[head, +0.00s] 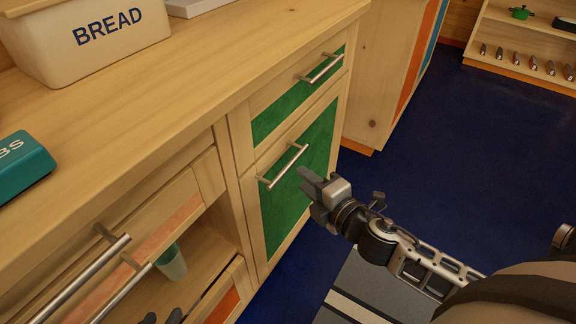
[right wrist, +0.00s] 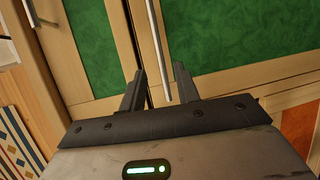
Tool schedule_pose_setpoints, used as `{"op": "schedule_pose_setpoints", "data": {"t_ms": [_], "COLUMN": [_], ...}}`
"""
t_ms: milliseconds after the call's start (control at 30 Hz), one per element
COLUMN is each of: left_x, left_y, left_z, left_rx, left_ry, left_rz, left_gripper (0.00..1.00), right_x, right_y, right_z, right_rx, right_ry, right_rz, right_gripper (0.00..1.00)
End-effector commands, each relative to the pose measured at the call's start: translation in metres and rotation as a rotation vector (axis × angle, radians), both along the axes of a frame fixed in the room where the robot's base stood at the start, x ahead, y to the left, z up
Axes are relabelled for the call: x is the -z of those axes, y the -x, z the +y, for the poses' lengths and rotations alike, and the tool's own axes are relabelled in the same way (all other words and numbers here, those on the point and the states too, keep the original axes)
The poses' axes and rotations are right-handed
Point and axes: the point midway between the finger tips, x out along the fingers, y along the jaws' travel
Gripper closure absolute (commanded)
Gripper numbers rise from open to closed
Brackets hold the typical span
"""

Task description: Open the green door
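The green door (head: 300,180) is closed in the cabinet front, below a green-fronted drawer (head: 290,105). Its metal bar handle (head: 283,166) runs along the top of the door. My right gripper (head: 308,180) is in front of the door, near the handle's right end. In the right wrist view its fingers (right wrist: 160,70) are apart, with the handle (right wrist: 157,35) showing between them; no grip on it shows. The door panel (right wrist: 215,32) lies to the right there. My left gripper (head: 160,318) shows only as dark tips at the bottom edge.
A wooden counter (head: 150,120) carries a bread bin (head: 90,35) and a teal box (head: 20,165). At lower left are bar handles (head: 75,280) and an open compartment with a cup (head: 172,263).

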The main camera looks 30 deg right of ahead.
Motion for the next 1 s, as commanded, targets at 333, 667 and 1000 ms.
{"op": "schedule_pose_setpoints", "data": {"t_ms": [333,667,1000], "left_x": [-0.002,-0.007,-0.005], "left_y": [-0.003,-0.003,-0.001], "left_z": [-0.001,-0.003,-0.003], "left_rx": [-0.002,0.001,0.003], "left_ry": [0.009,0.015,0.015], "left_rz": [-0.028,-0.042,-0.036], "left_gripper": [0.64,0.64,0.64], "right_x": [0.012,0.014,0.014], "right_y": [-0.059,-0.072,-0.072], "right_z": [0.008,0.010,0.010], "right_rx": [0.000,-0.001,0.001], "right_ry": [-0.001,-0.002,-0.003], "right_rz": [-0.001,0.001,0.001], "right_gripper": [0.68,0.68,1.00]}}
